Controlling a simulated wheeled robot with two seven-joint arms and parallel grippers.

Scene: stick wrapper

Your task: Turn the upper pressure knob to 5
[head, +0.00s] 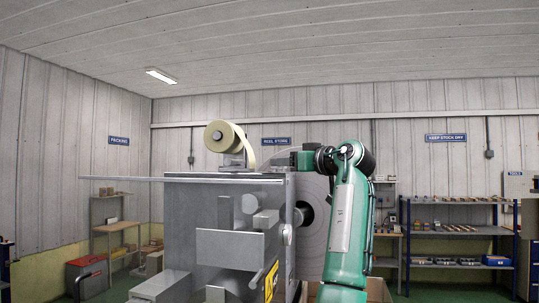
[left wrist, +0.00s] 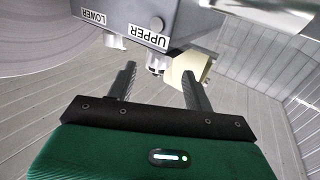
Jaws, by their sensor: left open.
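In the left wrist view, a grey box carries an UPPER label (left wrist: 146,36) and a LOWER label (left wrist: 92,15), both upside down. A small pale knob, the upper pressure knob (left wrist: 155,63), sticks out by the UPPER label. Another pale knob (left wrist: 115,41) sits by the LOWER label. My left gripper (left wrist: 158,72) is open, with its fingertips on either side of the upper knob and a gap visible. I cannot tell whether a finger touches it. The knob's setting cannot be read. In the head view my green left arm stands at the machine's right side. My right gripper is not visible.
The grey wrapping machine (head: 185,215) fills the middle of the head view, with a cream reel (head: 222,137) on top. A cream piece (left wrist: 190,67) is close to my right-hand finger in the wrist view. Shelves (head: 450,232) stand at the back right.

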